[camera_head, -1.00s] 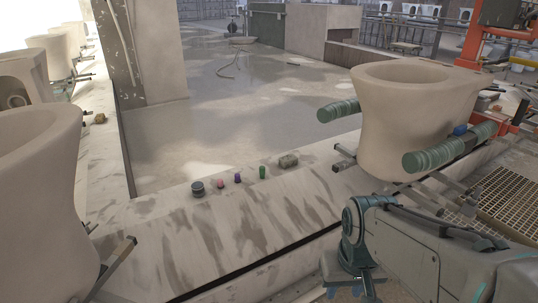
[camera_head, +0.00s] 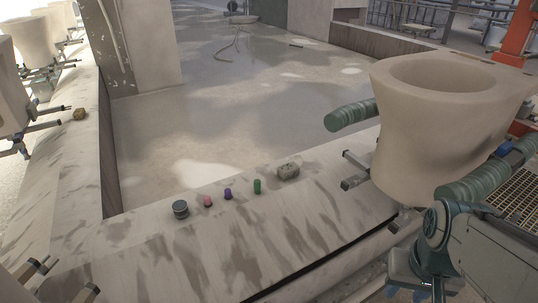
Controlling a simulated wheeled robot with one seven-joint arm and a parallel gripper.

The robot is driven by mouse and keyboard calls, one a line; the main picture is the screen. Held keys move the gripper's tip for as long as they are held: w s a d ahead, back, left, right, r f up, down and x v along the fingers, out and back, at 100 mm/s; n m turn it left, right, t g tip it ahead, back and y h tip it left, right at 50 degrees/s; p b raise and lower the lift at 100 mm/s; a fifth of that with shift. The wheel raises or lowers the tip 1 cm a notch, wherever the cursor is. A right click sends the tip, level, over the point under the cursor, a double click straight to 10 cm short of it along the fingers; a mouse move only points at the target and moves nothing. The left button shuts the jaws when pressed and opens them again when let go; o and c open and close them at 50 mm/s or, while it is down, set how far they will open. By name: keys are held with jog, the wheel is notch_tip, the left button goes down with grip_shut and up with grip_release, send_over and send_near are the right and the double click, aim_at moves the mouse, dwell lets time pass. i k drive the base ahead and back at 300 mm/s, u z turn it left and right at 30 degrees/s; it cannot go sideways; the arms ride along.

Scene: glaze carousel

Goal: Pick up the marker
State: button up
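Several small objects stand in a row on the stained pale ledge (camera_head: 215,245) left of centre. They are a dark round tin-like piece (camera_head: 181,209), a small pink piece (camera_head: 207,201), a small purple piece (camera_head: 228,194) and a small green upright piece (camera_head: 257,186). I cannot tell for sure which of the small coloured pieces is the marker. My gripper (camera_head: 415,290) is low at the bottom right, below my wrist and well apart from the row. Its fingers are partly cut off, and their opening cannot be made out.
A grey-brown block (camera_head: 288,171) lies at the right end of the row. A large beige ceramic bowl (camera_head: 440,140) stands at right, with green ribbed rollers (camera_head: 350,116) beside it. Metal brackets (camera_head: 360,172) jut over the ledge. The wet floor (camera_head: 240,110) behind is open.

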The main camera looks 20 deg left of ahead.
aim_at(228, 196)
jog(key=u, duration=0.35)
jog(key=i, duration=0.65)
jog(key=u, duration=0.8)
jog(key=i, duration=0.3)
jog(key=u, duration=0.4)
